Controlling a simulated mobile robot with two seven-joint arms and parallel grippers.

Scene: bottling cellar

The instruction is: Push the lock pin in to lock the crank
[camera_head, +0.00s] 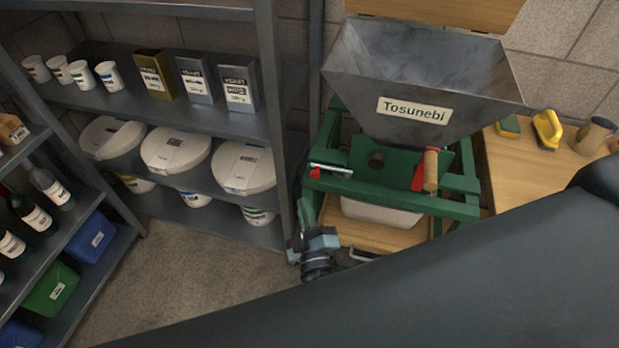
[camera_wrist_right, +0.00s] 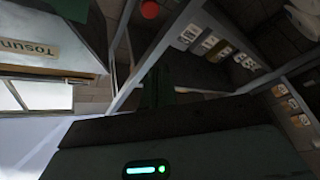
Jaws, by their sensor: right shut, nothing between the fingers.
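A grey metal hopper (camera_head: 420,85) labelled "Tosunebi" sits on a green frame (camera_head: 400,198). The crank (camera_head: 431,170) shows its upright wooden handle at the frame's front right, with a red part (camera_head: 418,179) beside it. At the frame's left end is a small red part (camera_head: 315,173) by a silvery bar; I cannot tell whether this is the lock pin. My right gripper (camera_head: 314,238) is shut and empty, below and left of the frame. In the right wrist view a red round knob (camera_wrist_right: 150,9) shows at the top, near the hopper (camera_wrist_right: 50,48). My left gripper is out of view.
A metal shelf (camera_head: 200,118) with tubs, boxes and cups stands close to the left of the gripper. A bottle rack (camera_head: 75,225) is at far left. A wooden bench (camera_head: 545,180) with a sponge and brush is at right. My dark arm covers the lower right.

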